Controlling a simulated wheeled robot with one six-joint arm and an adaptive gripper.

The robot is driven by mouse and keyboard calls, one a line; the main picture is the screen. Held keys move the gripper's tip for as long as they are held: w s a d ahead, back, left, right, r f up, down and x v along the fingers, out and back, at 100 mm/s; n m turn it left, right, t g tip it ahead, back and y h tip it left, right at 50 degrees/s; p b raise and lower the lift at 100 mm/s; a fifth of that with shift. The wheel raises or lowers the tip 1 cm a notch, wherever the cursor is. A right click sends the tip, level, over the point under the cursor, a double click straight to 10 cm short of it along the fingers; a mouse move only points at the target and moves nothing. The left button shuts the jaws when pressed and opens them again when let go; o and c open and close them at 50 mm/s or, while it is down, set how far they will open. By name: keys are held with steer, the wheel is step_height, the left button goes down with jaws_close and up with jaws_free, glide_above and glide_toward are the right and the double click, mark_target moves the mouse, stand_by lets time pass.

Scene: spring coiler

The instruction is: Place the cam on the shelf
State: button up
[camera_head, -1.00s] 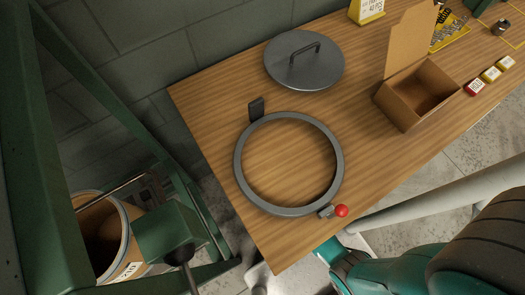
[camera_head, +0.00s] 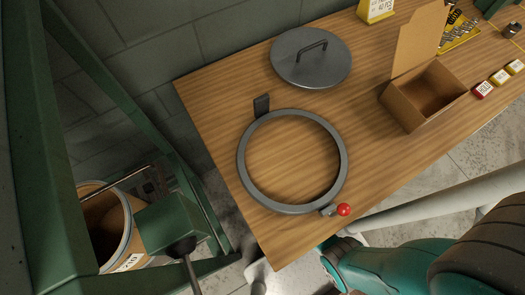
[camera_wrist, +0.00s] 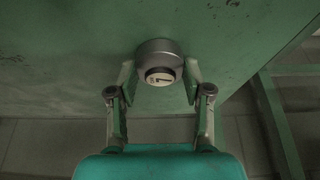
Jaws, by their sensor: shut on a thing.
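In the wrist view my gripper (camera_wrist: 158,76) is shut on the cam (camera_wrist: 155,48), a round grey metal piece with a dark bore and a pale marked face. The cam sits between the two fingertips, in front of a worn green surface (camera_wrist: 70,60). I cannot tell whether it touches that surface. My gripper and the cam are out of the head view, where only part of my teal arm shows at the bottom right. I cannot identify the shelf for sure in either view.
A wooden table (camera_head: 225,130) carries a grey ring (camera_head: 243,160) with a red knob (camera_head: 344,210), a round lid (camera_head: 292,69), an open cardboard box (camera_head: 408,112) and small labelled blocks. A green frame (camera_head: 125,130) and a drum (camera_head: 131,232) stand left. A green post (camera_wrist: 280,125) is at right in the wrist view.

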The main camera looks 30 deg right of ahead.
steer(key=o, duration=1.3)
steer(key=v, duration=1.2)
steer(key=shift+r, duration=0.1)
